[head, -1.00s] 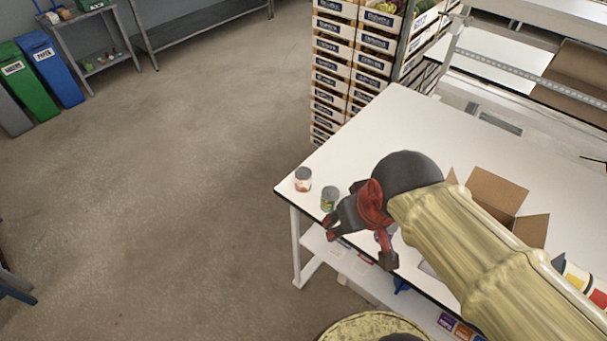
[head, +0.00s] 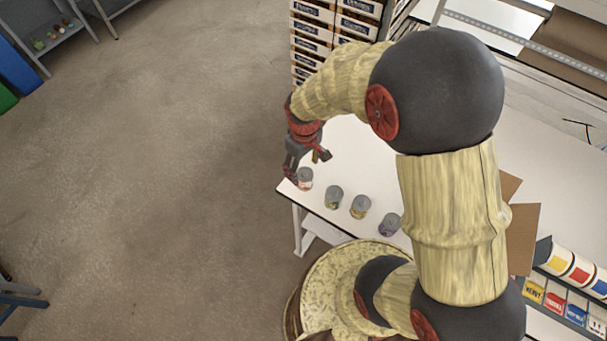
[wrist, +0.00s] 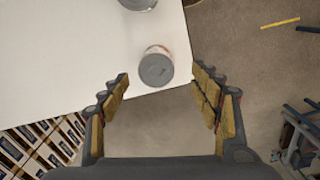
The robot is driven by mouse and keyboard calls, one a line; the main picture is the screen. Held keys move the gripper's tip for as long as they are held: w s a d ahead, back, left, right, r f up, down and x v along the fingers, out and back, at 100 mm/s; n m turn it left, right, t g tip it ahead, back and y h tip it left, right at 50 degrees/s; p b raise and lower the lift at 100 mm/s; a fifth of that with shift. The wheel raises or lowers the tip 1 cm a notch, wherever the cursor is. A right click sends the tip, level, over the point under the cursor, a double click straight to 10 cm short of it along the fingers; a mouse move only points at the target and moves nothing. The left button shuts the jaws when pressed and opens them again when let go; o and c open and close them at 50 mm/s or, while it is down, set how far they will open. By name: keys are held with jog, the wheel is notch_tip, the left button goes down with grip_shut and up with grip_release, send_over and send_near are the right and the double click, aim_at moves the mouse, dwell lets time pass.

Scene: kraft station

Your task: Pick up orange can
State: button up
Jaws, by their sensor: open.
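A can with a white and orange-red label (head: 304,181) stands upright at the left corner of the white table (head: 345,150). In the wrist view the can (wrist: 157,69) shows its grey lid, close to the table's edge. My gripper (head: 306,163) is open and empty above this can. In the wrist view its fingers (wrist: 160,80) are spread to either side of the can, without visible contact. Part of a second can (wrist: 138,4) shows at the wrist view's top edge.
A green-labelled can (head: 334,197), a yellowish-labelled can (head: 360,206) and a purple-labelled can (head: 389,224) stand in a row along the table's front edge. Stacked crates (head: 312,45) are behind the table. A cardboard box (head: 523,235) stands right, partly hidden by my arm.

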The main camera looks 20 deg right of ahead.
aim_at(305, 174)
jog(key=shift+w+f, duration=0.25)
jog(key=shift+f, duration=0.85)
jog(key=shift+s+d+f, duration=0.1)
jog(key=shift+s+f, duration=0.05)
jog(key=shift+f, duration=0.4)
notch_tip(305, 174, down, 4)
jog(key=shift+d+f, duration=0.1)
jog(key=shift+d, duration=0.05)
jog(key=shift+c, duration=0.4)
jog(key=c, duration=1.3)
